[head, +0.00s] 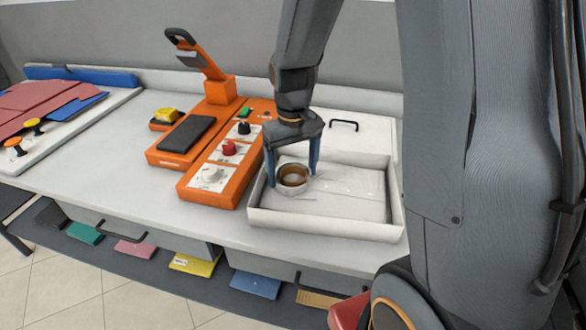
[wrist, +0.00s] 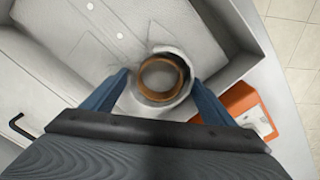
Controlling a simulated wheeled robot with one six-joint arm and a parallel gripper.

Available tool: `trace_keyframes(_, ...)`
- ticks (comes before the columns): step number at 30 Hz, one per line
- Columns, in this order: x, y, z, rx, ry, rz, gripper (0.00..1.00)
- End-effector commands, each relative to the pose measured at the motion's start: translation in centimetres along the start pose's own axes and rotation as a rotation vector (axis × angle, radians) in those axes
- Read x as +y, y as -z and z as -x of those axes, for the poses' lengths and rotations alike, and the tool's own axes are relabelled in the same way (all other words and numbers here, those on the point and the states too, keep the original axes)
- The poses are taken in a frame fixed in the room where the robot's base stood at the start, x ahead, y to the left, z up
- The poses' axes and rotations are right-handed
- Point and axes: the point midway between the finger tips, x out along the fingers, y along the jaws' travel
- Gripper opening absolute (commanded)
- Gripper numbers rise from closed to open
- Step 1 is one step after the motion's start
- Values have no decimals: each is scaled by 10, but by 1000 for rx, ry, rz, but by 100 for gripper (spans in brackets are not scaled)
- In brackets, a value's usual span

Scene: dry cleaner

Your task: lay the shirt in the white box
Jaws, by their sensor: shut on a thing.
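The white shirt (head: 340,184) lies folded flat inside the white box (head: 325,228), its buttons up. Its round collar, with a brown inner band, stands up at the box's left end. The shirt (wrist: 92,55) also fills much of the wrist view, with the collar in the middle. My gripper (head: 291,178) reaches down into the box and is shut on the shirt at the collar, one blue finger on each side. The wrist view shows my gripper (wrist: 160,78) in the same place. The shirt's underside is hidden.
An orange machine (head: 215,178) with knobs and a raised lever stands close left of the box. A white panel with a black handle (head: 344,124) is behind the box. A red cloth (head: 45,103) lies on a board at far left. Bare counter (head: 110,150) lies between.

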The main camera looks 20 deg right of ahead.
Motion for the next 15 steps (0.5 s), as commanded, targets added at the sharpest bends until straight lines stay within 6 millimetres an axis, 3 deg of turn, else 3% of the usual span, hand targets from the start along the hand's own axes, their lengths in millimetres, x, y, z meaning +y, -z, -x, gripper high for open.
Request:
trace_keyframes(8, 0, 0, -1, 0, 0, 0, 36)
trace_keyframes(9, 0, 0, -1, 0, 0, 0, 84)
trace_keyframes(12, 0, 0, -1, 0, 0, 0, 97)
trace_keyframes(15, 0, 0, -1, 0, 0, 0, 97)
